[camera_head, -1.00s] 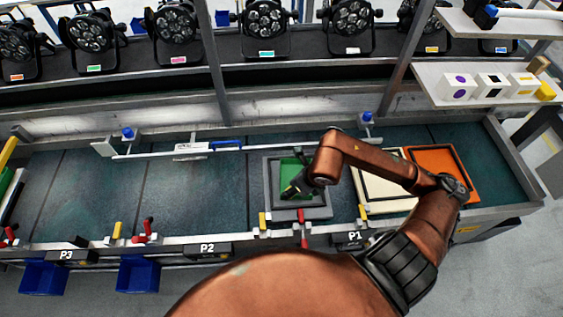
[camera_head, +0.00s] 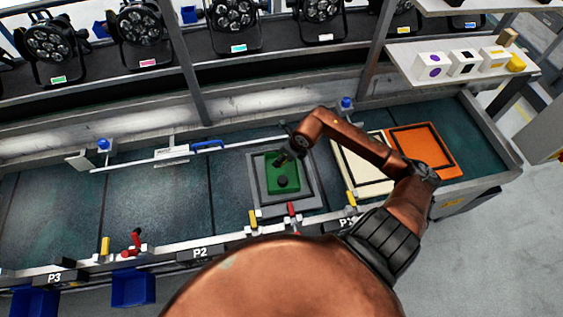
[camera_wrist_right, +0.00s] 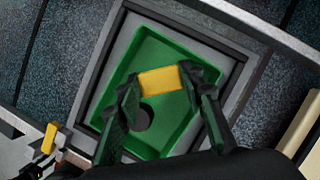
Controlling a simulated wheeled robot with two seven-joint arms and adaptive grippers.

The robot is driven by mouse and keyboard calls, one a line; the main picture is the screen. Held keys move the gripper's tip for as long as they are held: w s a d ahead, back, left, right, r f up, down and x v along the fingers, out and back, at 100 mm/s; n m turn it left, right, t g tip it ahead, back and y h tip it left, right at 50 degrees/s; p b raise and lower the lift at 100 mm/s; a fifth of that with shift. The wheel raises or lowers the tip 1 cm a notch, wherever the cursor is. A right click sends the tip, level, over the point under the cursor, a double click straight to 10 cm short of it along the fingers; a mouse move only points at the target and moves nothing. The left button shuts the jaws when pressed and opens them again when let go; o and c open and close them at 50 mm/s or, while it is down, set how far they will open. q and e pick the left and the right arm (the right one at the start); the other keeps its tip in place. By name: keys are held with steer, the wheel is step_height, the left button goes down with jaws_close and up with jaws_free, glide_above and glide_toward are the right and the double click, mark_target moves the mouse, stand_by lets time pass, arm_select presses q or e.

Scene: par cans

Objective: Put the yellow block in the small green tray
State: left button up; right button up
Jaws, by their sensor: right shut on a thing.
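In the right wrist view, the yellow block (camera_wrist_right: 161,80) is held between the fingertips of my right gripper (camera_wrist_right: 160,84). The small green tray (camera_wrist_right: 150,48) is below the block; whether the block touches its floor I cannot tell. In the head view, the green tray (camera_head: 285,189) lies in a grey square frame on the bench, and my right gripper (camera_head: 283,159) is over its back part. The block is hidden there. A dark round spot or disc (camera_head: 282,182) shows in the tray. My left gripper is not in view.
A cream tray (camera_head: 367,180) and an orange tray (camera_head: 423,150) lie right of the grey frame (camera_head: 255,185). A rail (camera_head: 130,158) runs along the back. White boxes (camera_head: 431,72) and a yellow piece (camera_head: 516,63) sit on the shelf. The bench at left is clear.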

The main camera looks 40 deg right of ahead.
steer(key=shift+w+d+f, duration=0.25)
steer(key=shift+f, duration=1.7)
steer(key=o, duration=0.8)
steer(key=shift+f, duration=0.1)
steer(key=shift+c, duration=0.2)
steer(key=v, duration=1.2)
steer(key=shift+p, duration=0.3)
steer(key=shift+w, duration=0.15)
